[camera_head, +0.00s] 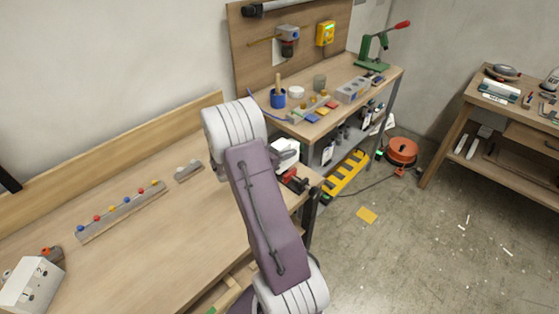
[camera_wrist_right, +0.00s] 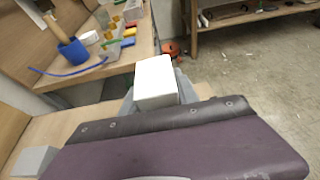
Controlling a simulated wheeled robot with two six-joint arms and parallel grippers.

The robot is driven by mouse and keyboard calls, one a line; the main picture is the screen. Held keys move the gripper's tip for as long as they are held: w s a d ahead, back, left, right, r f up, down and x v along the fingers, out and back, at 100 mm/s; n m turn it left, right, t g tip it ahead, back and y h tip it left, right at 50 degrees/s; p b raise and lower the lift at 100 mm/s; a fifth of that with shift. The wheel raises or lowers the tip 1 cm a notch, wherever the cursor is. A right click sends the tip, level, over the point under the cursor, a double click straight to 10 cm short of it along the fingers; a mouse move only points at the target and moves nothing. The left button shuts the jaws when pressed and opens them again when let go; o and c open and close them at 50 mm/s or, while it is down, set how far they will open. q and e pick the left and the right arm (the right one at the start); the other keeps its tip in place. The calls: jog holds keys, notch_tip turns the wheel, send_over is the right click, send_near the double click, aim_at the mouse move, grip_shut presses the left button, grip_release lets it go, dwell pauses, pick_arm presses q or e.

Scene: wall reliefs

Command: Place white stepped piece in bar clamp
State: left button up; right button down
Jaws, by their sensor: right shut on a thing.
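The white stepped piece (camera_wrist_right: 155,78) shows in the right wrist view as a pale block between grey fingers; its steps cannot be made out. My right gripper (camera_wrist_right: 156,92) is shut on it. In the head view the white piece (camera_head: 284,148) shows just right of my purple arm link, which hides much of the gripper. The bar clamp (camera_head: 294,181), red and black, sits at the right end of the near bench, just below the piece in the picture. Whether the piece touches the clamp cannot be told. My left gripper is not in view.
The near bench (camera_head: 160,245) holds a grey rail with coloured knobs (camera_head: 122,211), a small grey stepped block (camera_head: 188,171) and a white box (camera_head: 32,284). A back bench carries a blue cup (camera_head: 278,98) and bins. An orange cable reel (camera_head: 401,152) stands on the floor.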

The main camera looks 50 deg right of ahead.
jog(key=shift+w+f, duration=0.5)
jog(key=shift+w, duration=0.4)
notch_tip(320, 180, down, 4)
jog(key=shift+a+r, duration=0.1)
jog(key=shift+r, duration=0.15)
jog(key=shift+f, duration=0.35)
jog(key=shift+f+b, duration=0.15)
jog(key=shift+b, duration=0.15)
jog(key=c, duration=0.9)
grip_release()
